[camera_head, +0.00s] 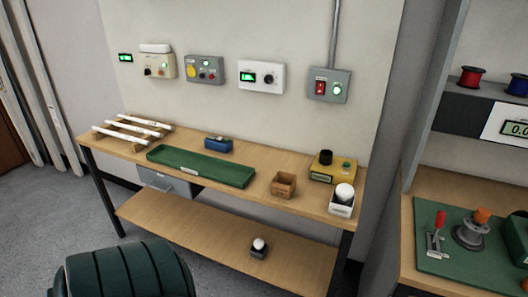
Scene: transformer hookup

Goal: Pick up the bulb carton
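A small white open carton (341,208) with a round white bulb (345,192) showing at its top stands at the right front end of the wooden bench. A second small carton, dark grey (258,253), with a white bulb (258,243) in its top, stands on the lower shelf. A small brown open box (284,185) stands on the bench top, left of the white carton; its contents are not clear. I cannot tell which is the bulb carton by any label. Neither of my grippers is in view.
The bench (225,210) also holds a green tray (200,166), a blue item (218,144), a yellow device (334,168) and a rack of white tubes (133,127). A dark green padded seat (125,272) stands in front at left. A second bench (460,245) is at right.

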